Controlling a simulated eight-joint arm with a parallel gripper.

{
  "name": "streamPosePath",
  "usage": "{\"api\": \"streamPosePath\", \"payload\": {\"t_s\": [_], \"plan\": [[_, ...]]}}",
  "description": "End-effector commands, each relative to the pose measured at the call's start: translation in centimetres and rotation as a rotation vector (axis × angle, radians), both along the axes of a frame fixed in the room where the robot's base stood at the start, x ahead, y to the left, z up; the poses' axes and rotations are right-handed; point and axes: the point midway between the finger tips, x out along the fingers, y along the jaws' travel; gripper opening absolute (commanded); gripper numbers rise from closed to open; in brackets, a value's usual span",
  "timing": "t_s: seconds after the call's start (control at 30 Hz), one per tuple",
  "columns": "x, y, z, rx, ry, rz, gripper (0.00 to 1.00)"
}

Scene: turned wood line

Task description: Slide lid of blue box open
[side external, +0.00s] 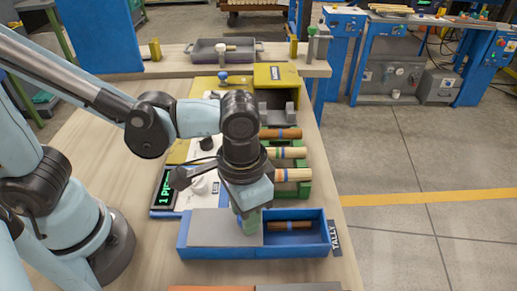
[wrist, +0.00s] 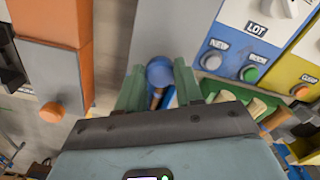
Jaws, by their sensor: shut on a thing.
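The blue box (side external: 292,251) stands near the front of the bench with a TALLY label at its right end. Its grey lid (side external: 213,228) covers the left part and the right part is open. A dark brown turned piece (side external: 291,226) lies inside the open part. My gripper (side external: 249,222) is low over the lid's right end. In the wrist view the lid (wrist: 165,28) carries a round blue knob (wrist: 160,71), with the green fingers of my gripper (wrist: 159,84) shut on either side of it. In the side view my gripper hides the knob.
A green rack (side external: 302,188) with turned wood pieces stands behind the box. A yellow bin (side external: 276,76) is farther back. A button panel (wrist: 238,52) lies beside the box. An orange box with an orange knob (wrist: 52,112) is close by on the other side.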

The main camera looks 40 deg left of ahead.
Motion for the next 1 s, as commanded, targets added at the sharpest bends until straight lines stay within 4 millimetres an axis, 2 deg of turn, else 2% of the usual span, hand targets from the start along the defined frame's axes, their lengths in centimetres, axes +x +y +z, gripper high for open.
{"api": "streamPosePath", "payload": {"t_s": [0.2, 0.5, 0.53, 0.67, 0.7, 1.0], "plan": [[-0.99, 1.01, 0.04, 0.000, 0.000, 0.001, 0.00], [-1.01, 1.03, 0.00, 0.000, -0.001, 0.001, 0.00], [-1.01, 1.03, 0.00, 0.000, -0.001, 0.001, 0.38], [-1.01, 1.03, -0.02, 0.000, -0.001, 0.001, 0.58], [-1.02, 1.04, -0.02, 0.000, -0.001, 0.001, 0.61], [-1.02, 1.03, 0.04, 0.000, -0.001, 0.001, 0.61]]}}
